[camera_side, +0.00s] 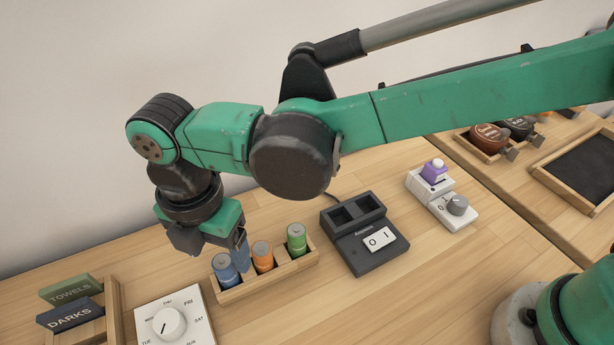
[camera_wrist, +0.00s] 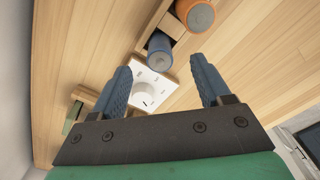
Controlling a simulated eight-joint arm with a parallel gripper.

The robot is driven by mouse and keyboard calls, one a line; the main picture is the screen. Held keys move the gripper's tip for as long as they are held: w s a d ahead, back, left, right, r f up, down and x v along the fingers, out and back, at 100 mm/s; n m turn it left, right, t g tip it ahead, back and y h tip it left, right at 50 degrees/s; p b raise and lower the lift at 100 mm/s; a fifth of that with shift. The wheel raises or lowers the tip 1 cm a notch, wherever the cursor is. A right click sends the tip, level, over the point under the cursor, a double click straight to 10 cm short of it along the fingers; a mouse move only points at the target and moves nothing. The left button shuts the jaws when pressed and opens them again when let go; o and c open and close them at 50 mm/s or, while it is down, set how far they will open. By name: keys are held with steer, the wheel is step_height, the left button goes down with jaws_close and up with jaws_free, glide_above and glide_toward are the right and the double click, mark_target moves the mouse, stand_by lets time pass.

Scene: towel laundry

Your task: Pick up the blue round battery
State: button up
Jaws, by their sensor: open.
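The blue round battery (camera_side: 226,271) stands in the left slot of a wooden rack (camera_side: 272,282) in the side view. In the wrist view the blue battery (camera_wrist: 158,52) shows ahead of the space between my fingers. My gripper (camera_wrist: 163,75) is open and empty, its two blue ridged fingers spread apart. In the side view my gripper (camera_side: 236,255) is low over the rack, one blue finger appearing near the blue and orange batteries. The other finger is not clearly seen there. I cannot tell whether any finger touches a battery.
An orange battery (camera_side: 263,257) and a green battery (camera_side: 297,240) stand in the same rack. A white dial panel (camera_side: 174,322) is in front at left. A black charger with a switch (camera_side: 366,243) is at right. Signs reading TOWELS (camera_side: 70,289) and DARKS (camera_side: 70,316) stand far left.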

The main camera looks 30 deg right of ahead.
mark_target(222, 262)
steer(key=shift+f, duration=1.95)
jaws_close()
